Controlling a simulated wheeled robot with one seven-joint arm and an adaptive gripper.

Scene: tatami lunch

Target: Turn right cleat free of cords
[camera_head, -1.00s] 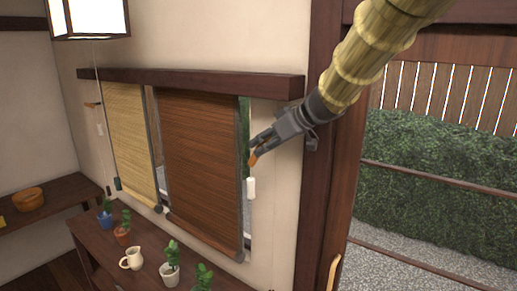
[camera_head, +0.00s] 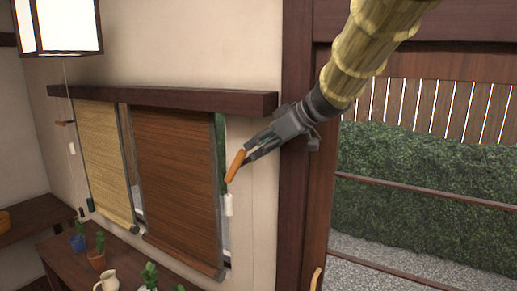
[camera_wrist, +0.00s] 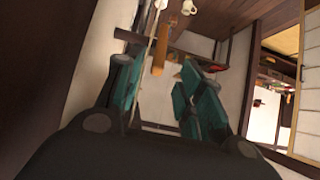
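The right cleat, an orange-brown bar (camera_head: 236,166), is on the pale wall just right of the dark brown blind. It stands tilted, its upper end to the right. My gripper (camera_head: 248,152) is beside its upper right side in the head view. In the wrist view my gripper (camera_wrist: 156,88) has its two fingers apart, and the cleat (camera_wrist: 159,54) shows beyond and between them. Whether a finger touches it I cannot tell. A white cord pull (camera_head: 228,204) hangs just below the cleat. A pale cord (camera_wrist: 143,70) runs between the fingers in the wrist view.
The dark brown blind (camera_head: 178,185) and a straw blind (camera_head: 105,155) hang under a dark rail (camera_head: 160,99). The left cleat (camera_head: 65,123) is on the far wall part. A low table holds potted plants and a cream jug (camera_head: 106,281). A dark post (camera_head: 295,170) stands close right.

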